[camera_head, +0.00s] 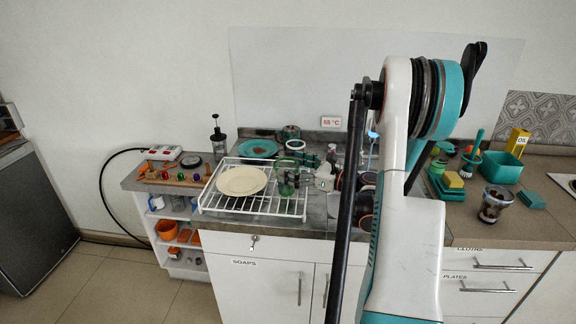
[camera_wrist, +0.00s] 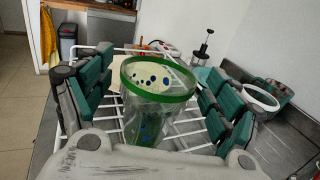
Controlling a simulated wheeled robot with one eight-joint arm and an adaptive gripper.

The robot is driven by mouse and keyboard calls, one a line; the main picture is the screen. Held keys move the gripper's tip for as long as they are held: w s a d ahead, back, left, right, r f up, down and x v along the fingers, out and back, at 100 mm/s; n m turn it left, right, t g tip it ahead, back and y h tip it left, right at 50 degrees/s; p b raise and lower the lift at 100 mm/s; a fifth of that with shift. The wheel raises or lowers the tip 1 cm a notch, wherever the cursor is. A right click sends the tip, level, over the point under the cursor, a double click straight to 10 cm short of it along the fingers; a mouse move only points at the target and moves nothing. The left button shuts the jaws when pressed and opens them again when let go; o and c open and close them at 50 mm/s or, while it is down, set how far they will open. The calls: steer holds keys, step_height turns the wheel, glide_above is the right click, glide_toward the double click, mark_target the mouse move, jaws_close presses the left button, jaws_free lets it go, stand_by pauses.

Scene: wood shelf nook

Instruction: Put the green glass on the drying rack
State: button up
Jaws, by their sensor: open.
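The green glass (camera_head: 287,178) is clear with a green rim and stands upright at the right part of the white wire drying rack (camera_head: 223,208). In the wrist view the glass (camera_wrist: 158,110) is between my finger pads, with a gap on each side, and rack wires (camera_wrist: 112,103) show around it. Its base is mostly hidden by my gripper body. My gripper (camera_head: 302,175) is open around the glass from the right; its fingers also show in the wrist view (camera_wrist: 160,92).
A cream plate (camera_head: 242,180) lies on the rack left of the glass. A teal plate (camera_head: 258,147), a green pot (camera_head: 288,133) and a white-rimmed jar (camera_head: 295,146) are behind. A French press (camera_head: 218,142) stands at the back left.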

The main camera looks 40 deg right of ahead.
steer(key=p+v, duration=0.1)
steer(key=v, duration=0.9)
steer(key=shift+p, duration=0.4)
steer(key=shift+s+r, duration=0.1)
